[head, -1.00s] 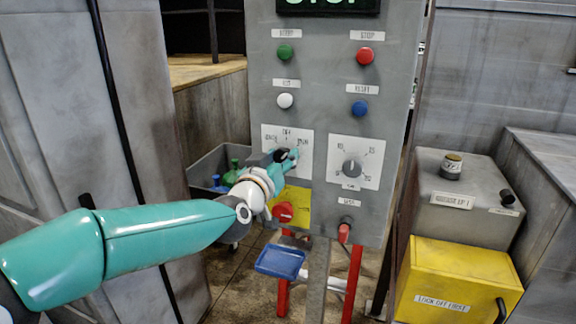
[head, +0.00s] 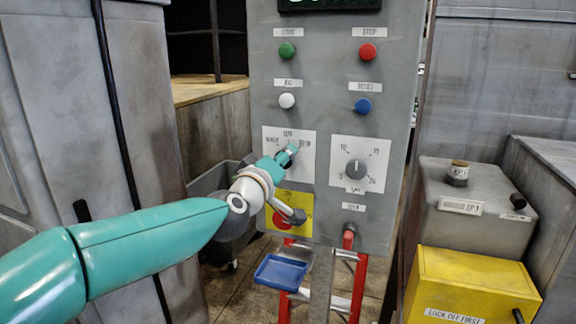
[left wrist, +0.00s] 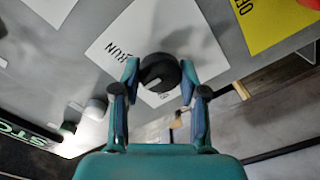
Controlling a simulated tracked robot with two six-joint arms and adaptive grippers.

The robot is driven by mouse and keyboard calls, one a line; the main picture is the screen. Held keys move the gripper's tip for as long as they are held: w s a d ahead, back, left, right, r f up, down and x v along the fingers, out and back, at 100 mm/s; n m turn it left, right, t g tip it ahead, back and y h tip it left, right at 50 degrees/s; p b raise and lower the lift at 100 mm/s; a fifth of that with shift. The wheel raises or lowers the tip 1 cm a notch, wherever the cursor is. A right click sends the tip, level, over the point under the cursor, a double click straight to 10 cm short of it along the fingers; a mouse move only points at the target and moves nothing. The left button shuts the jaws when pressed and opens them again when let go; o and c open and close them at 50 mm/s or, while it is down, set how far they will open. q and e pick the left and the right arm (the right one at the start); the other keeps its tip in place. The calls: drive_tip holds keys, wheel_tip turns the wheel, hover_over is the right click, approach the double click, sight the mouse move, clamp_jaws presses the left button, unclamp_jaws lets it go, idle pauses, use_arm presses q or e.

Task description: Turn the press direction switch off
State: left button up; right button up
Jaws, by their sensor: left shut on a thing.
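The press direction switch is a dark round knob (left wrist: 160,72) on a white plate (head: 306,172) at the lower left of the grey control panel (head: 322,120). The plate has printed position words; one reads RUN in the left wrist view. My left gripper (head: 286,156) is at this plate and hides most of the knob in the head view. In the left wrist view its two fingers (left wrist: 159,80) are on either side of the knob, shut on it. I cannot tell exactly where the knob points. My right gripper is not in view.
Beside the plate is a second dial (head: 355,169). Below is a yellow plate with a red knob (head: 281,218), partly behind my wrist. Green (head: 287,50), red (head: 367,52), white (head: 287,100) and blue (head: 362,105) buttons are above. A blue tray (head: 279,271) hangs below.

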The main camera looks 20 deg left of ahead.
use_arm(q)
drive_tip(key=shift+f, duration=0.15)
drive_tip(key=o, duration=1.1)
drive_tip(key=shift+a, duration=0.1)
drive_tip(key=s, duration=1.2)
drive_tip(key=shift+a, duration=0.15)
